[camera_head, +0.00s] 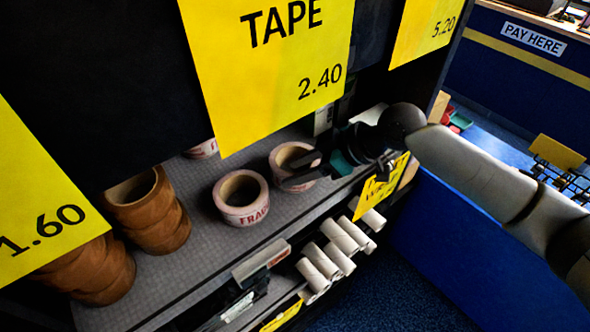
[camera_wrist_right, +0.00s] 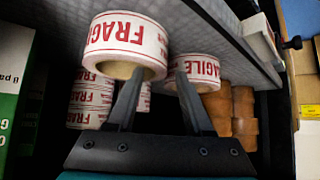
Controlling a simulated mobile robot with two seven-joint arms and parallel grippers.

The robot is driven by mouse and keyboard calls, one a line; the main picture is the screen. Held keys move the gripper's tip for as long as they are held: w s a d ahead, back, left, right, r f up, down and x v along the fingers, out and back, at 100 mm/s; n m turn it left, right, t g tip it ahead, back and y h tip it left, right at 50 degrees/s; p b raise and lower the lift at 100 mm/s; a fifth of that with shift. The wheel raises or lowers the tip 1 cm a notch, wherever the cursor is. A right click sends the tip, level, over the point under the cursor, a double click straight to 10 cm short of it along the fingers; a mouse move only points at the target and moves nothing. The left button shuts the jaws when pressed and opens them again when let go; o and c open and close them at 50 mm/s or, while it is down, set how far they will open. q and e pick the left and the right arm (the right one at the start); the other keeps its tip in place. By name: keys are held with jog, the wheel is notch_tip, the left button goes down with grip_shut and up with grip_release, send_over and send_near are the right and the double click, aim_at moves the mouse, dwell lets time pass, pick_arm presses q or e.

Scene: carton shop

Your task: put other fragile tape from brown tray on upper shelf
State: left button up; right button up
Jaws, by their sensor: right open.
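On the grey shelf (camera_head: 150,275) in the head view, a white roll of fragile tape with red lettering (camera_head: 242,214) lies flat. A second white roll (camera_head: 284,158) lies behind it to the right, partly covered by my right gripper (camera_head: 304,170). In the right wrist view, my right gripper (camera_wrist_right: 156,88) is open; one fingertip overlaps a fragile tape roll (camera_wrist_right: 125,38) and the other overlaps another roll (camera_wrist_right: 199,70). I cannot tell whether the fingers touch them. More fragile rolls (camera_wrist_right: 90,105) are stacked behind. I cannot make out a brown tray. My left gripper is not in view.
Brown tape rolls (camera_head: 150,215) are stacked on the left of the shelf. Yellow price signs (camera_head: 270,95) hang in front and hide much of the shelf. White tubes (camera_head: 330,258) lie on a lower level. A blue counter (camera_head: 520,70) stands at the right.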

jog(key=b+v, duration=0.1)
jog(key=v, duration=1)
